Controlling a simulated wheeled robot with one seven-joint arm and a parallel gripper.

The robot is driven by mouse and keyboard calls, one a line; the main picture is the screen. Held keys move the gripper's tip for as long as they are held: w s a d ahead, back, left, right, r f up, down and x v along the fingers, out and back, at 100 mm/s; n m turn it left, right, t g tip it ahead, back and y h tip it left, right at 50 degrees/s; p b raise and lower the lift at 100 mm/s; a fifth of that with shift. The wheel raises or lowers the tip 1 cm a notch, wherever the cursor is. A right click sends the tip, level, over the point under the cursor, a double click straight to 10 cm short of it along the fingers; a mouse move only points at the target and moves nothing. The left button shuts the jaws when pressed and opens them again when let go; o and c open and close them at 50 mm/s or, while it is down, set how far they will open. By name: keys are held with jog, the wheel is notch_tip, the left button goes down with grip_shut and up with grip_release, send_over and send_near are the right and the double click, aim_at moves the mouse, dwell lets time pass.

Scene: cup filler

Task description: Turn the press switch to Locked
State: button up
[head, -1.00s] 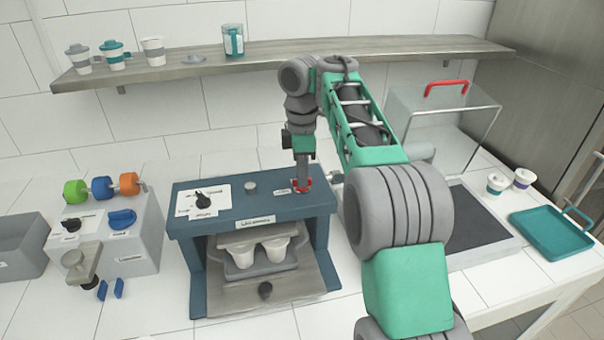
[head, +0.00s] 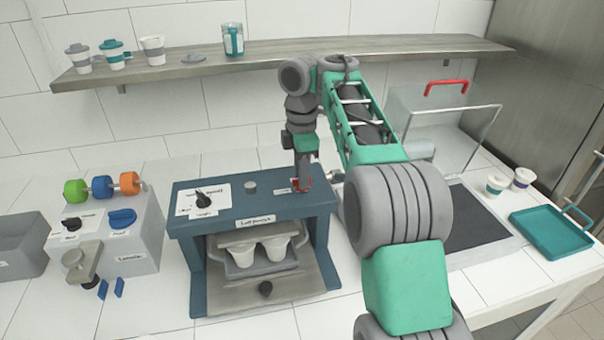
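The press (head: 185,240) is a blue frame with a label on its front edge, left of centre in the head view. Its switch (head: 204,199) is a black knob on a white plate with small markings, on the left of the press top. I cannot read which marking it points at.
Two white cups (head: 242,253) sit on a grey tray inside the press. A grey box (head: 140,241) with black and blue knobs stands left. A shelf (head: 180,72) runs behind. A teal tray (head: 552,240) lies right. The space above the press's left side is clear.

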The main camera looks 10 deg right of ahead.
jog(key=shift+o, duration=0.8)
notch_tip(320, 180, up, 8)
jog(key=p, duration=0.7)
jog(key=shift+f, duration=0.1)
jog(key=s+a+m+t+y+b, duration=0.15)
jog(key=s+a+m, duration=0.25)
jog(key=s+m, duration=0.5)
jog(key=s+d+f+m+t+h+b, duration=0.1)
jog(key=s+d+f+m+t+b, duration=0.1)
jog(key=s+f+m, duration=0.7)
jog(key=s+d+f+t, duration=0.1)
jog(key=s+d+f, duration=0.1)
jog(key=s, duration=0.2)
